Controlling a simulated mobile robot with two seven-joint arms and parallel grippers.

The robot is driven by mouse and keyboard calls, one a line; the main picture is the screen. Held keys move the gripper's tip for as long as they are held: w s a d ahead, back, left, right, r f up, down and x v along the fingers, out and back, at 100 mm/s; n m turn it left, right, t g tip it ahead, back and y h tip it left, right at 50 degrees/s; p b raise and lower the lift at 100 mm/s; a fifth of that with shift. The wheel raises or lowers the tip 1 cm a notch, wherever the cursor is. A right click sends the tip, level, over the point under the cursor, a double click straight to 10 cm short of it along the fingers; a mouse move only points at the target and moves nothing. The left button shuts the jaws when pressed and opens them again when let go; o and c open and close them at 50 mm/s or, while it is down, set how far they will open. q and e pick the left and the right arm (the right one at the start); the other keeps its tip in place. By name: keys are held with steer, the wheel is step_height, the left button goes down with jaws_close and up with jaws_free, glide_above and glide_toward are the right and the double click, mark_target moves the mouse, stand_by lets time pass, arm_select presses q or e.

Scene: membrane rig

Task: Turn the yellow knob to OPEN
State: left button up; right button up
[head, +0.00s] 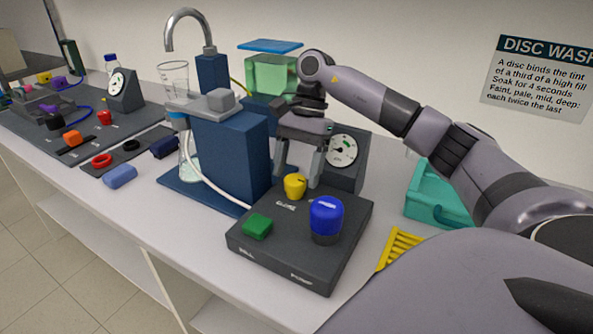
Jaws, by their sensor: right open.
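The yellow knob (294,187) stands on the back left part of a dark grey control box (285,262). Lettering shows in front of it, but I cannot read which label it points to. My right gripper (298,180) points down over the knob from behind. Its fingers are apart, one on each side of the knob, near its top. I cannot tell whether they touch it. A green button (257,226) and a large blue knob (326,217) sit on the same box, in front of the yellow knob. My left gripper is not in view.
A navy stand (230,155) with a white tube is close on the left. A dial gauge (342,151) is behind the gripper. A teal crate (427,205) and a yellow rack (401,246) are on the right. The front left bench is mostly clear.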

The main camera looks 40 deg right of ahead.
steer(key=v, duration=0.6)
steer(key=shift+r, duration=0.15)
stand_by(0.5)
